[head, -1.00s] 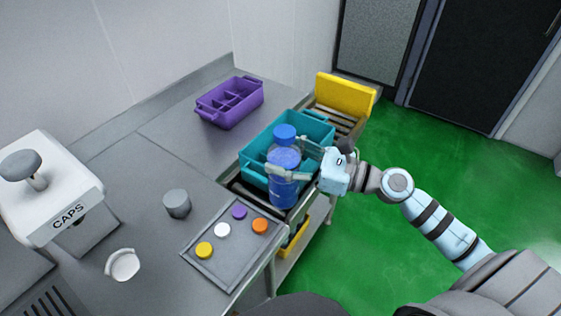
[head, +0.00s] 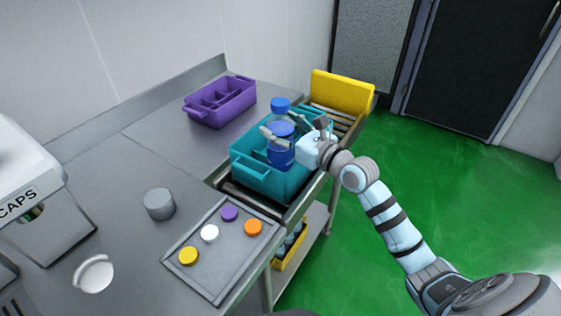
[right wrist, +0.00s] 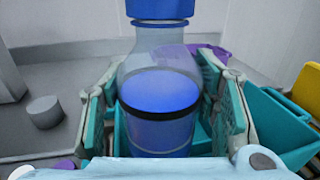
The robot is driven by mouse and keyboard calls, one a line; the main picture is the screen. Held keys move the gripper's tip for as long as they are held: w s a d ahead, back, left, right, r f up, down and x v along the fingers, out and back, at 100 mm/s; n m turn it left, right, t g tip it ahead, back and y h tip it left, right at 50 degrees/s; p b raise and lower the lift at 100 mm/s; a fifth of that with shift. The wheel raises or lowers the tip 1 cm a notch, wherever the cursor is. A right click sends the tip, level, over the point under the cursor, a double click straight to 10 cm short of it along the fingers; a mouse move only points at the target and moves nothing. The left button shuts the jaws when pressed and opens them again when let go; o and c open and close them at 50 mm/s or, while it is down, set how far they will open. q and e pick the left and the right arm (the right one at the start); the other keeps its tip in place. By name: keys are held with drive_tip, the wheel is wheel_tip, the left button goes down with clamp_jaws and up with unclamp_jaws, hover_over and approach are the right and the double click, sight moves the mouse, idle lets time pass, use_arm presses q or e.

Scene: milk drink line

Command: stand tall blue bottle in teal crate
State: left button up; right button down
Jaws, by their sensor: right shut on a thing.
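The tall blue bottle (head: 281,148) has a blue cap and clear shoulders, and is upright. My right gripper (head: 283,137) is shut on it, with a finger on each side, as the right wrist view also shows around the bottle (right wrist: 160,110). The teal crate (head: 262,180) sits on the rail at the bench's right side. The bottle's lower part is down inside the crate's outline, hidden by the front wall. I cannot tell whether its base touches the crate floor. My left gripper is not in view.
A purple divided crate (head: 220,102) stands on the bench behind. A tray (head: 215,270) with several coloured caps lies in front of the teal crate. A grey cylinder (head: 159,204) and a yellow block (head: 343,92) stand nearby. Green floor (head: 440,200) is open on the right.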

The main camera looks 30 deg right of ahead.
wheel_tip(320, 180, down, 5)
drive_tip(key=b, duration=0.3)
drive_tip(key=shift+s+f, duration=0.15)
drive_tip(key=shift+f, duration=0.05)
drive_tip(key=shift+r, duration=0.1)
drive_tip(key=c, duration=0.6)
unclamp_jaws()
drive_tip(key=p+v, duration=0.5)
drive_tip(key=v, duration=0.7)
